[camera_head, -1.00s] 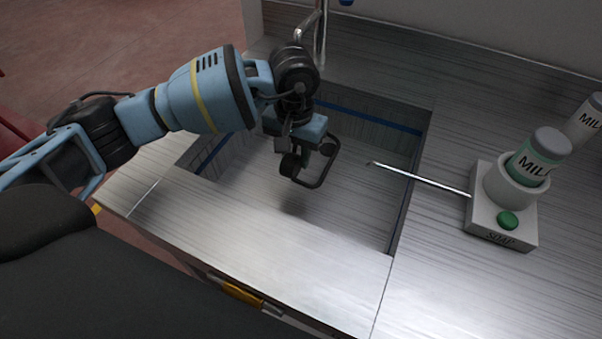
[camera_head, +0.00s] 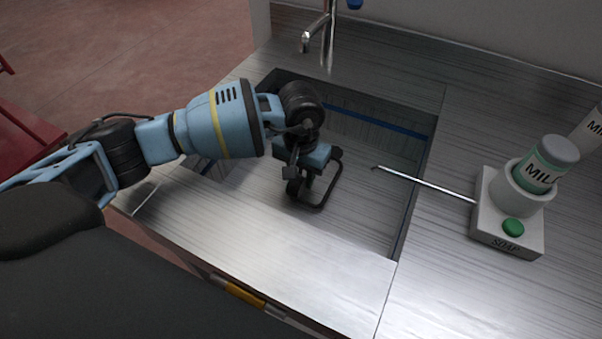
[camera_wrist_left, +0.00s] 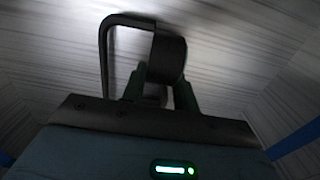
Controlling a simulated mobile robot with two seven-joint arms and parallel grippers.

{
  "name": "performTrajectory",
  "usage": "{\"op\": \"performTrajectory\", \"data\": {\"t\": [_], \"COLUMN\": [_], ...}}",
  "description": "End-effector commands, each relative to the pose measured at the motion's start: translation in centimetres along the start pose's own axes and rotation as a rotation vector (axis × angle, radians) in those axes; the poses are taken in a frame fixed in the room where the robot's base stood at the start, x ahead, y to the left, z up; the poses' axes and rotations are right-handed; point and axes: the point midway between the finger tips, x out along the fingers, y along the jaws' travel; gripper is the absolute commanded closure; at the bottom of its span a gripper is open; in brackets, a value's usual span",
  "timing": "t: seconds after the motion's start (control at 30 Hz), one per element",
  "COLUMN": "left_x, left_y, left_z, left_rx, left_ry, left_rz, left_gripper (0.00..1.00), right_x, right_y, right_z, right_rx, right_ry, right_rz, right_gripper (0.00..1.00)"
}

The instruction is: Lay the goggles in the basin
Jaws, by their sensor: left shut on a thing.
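The goggles (camera_head: 325,198) are dark, with a thin loop-like frame, and hang under my left gripper (camera_head: 308,182) in the head view. My left gripper is shut on them, inside the outline of the basin (camera_head: 375,222), a rectangular metal sink with a blue line around its walls. In the left wrist view the goggles (camera_wrist_left: 168,57) sit between the fingers (camera_wrist_left: 158,88), with the basin floor behind them. I cannot tell whether the goggles touch the floor. My right gripper is not in view.
A chrome faucet (camera_head: 328,35) stands behind the basin. The metal counter (camera_head: 300,270) in front is clear.

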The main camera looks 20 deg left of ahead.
Motion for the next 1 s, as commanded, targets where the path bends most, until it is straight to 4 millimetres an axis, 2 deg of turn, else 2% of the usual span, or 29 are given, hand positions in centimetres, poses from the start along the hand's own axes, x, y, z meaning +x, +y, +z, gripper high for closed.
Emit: {"op": "performTrajectory", "data": {"t": [0.13,0.17,0.3,0.67,0.83,1.0], "left_x": [0.4,0.4,0.3,-0.1,-2.2,-5.7], "left_y": [0.0,0.0,0.0,0.0,0.0,0.0], "left_z": [0.0,0.0,0.0,0.0,-0.1,-0.1], "left_rx": [0.000,0.000,0.000,0.000,0.000,0.000], "left_ry": [-0.001,-0.001,0.000,0.000,0.003,0.004], "left_rz": [0.000,0.000,0.000,0.000,0.000,0.000], "left_gripper": [0.94,0.67,0.49,0.49,0.49,0.49], "right_x": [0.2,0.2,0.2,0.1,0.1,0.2], "right_y": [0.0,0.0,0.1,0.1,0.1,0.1], "right_z": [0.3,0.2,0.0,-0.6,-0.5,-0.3], "right_rx": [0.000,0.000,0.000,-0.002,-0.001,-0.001], "right_ry": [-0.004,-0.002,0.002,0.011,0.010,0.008], "right_rz": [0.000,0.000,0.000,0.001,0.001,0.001], "right_gripper": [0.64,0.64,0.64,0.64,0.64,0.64]}}
